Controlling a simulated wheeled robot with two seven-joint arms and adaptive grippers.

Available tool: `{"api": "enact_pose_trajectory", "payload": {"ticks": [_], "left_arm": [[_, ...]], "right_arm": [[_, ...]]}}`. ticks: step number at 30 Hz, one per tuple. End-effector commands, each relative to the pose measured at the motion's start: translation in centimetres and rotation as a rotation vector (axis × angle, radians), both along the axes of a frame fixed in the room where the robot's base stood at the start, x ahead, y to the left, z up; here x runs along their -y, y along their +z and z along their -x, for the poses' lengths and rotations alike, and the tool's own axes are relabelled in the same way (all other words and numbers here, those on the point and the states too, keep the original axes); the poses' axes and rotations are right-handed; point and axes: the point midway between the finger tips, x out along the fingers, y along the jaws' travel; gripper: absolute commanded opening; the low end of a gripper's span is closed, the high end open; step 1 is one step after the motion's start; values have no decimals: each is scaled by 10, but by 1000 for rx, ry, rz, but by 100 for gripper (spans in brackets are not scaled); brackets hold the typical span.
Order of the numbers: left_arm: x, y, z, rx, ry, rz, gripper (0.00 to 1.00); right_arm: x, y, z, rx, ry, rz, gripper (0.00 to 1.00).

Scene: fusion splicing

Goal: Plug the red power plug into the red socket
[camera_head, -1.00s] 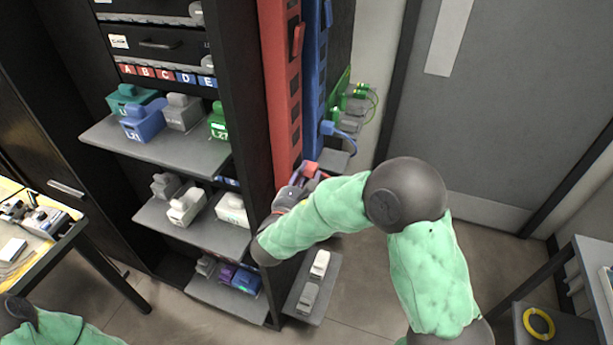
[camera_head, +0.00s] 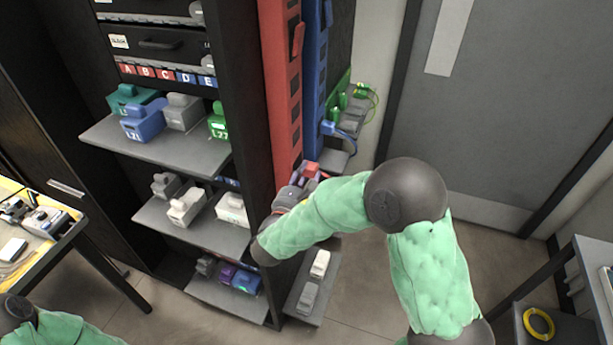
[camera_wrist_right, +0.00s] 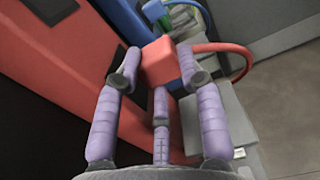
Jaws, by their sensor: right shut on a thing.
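The red plug (camera_wrist_right: 159,62) is a red block with a red cable curving off to the right in the right wrist view. My right gripper (camera_wrist_right: 158,78) is shut on it, with its purple fingers around the block. In the head view the red plug (camera_head: 311,169) shows at the end of my right gripper (camera_head: 299,183), beside the lower part of the red power strip (camera_head: 282,95). The strip is upright on the rack side and has dark sockets along it. Whether the plug touches the strip cannot be told. My left gripper is out of view.
A blue power strip (camera_head: 315,70) stands right of the red one, with a blue plug (camera_head: 328,128) and cable in it. Grey shelves (camera_head: 160,150) with several modules are at the left. A low shelf (camera_head: 311,300) holds two blocks.

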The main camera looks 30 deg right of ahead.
Motion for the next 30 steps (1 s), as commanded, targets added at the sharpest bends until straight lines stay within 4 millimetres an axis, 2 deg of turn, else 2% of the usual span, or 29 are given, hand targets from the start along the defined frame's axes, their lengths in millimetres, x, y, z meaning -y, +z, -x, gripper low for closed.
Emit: {"api": "enact_pose_trajectory", "payload": {"ticks": [29,30], "left_arm": [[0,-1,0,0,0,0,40],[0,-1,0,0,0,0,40]], "right_arm": [[-8,0,-9,1,0,0,10],[-8,0,-10,1,0,0,42]]}}
